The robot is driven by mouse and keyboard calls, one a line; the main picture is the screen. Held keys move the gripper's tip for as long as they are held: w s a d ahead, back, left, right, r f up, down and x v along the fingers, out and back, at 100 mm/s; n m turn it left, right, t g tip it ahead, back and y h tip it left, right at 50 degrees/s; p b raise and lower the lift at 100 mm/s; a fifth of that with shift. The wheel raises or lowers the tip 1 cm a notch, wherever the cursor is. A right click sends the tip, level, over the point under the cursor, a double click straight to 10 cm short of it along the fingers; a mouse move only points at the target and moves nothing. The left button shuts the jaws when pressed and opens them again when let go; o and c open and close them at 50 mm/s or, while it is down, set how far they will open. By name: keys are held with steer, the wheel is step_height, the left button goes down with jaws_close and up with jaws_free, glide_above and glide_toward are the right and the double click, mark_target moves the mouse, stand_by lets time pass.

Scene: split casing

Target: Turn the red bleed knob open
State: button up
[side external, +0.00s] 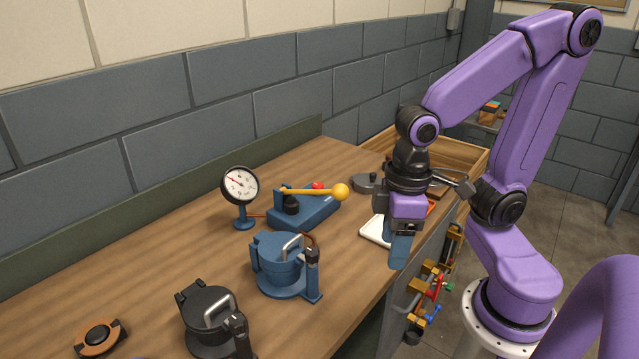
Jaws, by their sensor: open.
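The red bleed knob (318,186) is a small red shape on top of the blue pump block (308,210), behind the yellow lever (312,191). The lever ends in a yellow ball and hides part of the knob, so its turn position cannot be told. My gripper (398,252) points down near the table's front edge, to the right of the pump and apart from it. It is open, though its fingers overlap in this view. I see nothing held in it.
A pressure gauge (240,186) stands left of the pump. A blue lidded casing (280,262) and a black one (210,318) stand nearer the camera. A white tray (374,232) lies behind my gripper. Tools hang on the bench front.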

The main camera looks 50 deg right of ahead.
steer(key=w+r+m, duration=0.1)
steer(key=w+m, duration=1)
steer(key=m, duration=0.1)
steer(key=w+d+m+t, duration=0.1)
steer(key=w+d+m, duration=0.3)
steer(key=m, duration=0.2)
steer(key=w+d+r+m+t, duration=0.1)
steer(key=w+d+m, duration=0.3)
steer(key=w+m, duration=0.1)
steer(key=w+d+r+m+y, duration=0.1)
steer(key=w+d+m, duration=0.3)
steer(key=m, duration=0.4)
steer(key=shift+w+d+t, duration=0.15)
steer(key=shift+w+t, duration=0.25)
steer(key=w+d+m+t+h, duration=0.1)
steer(key=w+d+m, duration=0.1)
steer(key=d+m, duration=0.8)
glide_toward(318, 185)
steer(key=shift+m, duration=0.4)
steer(key=x, duration=0.8)
steer(key=shift+f, duration=0.35)
steer(key=c, duration=1)
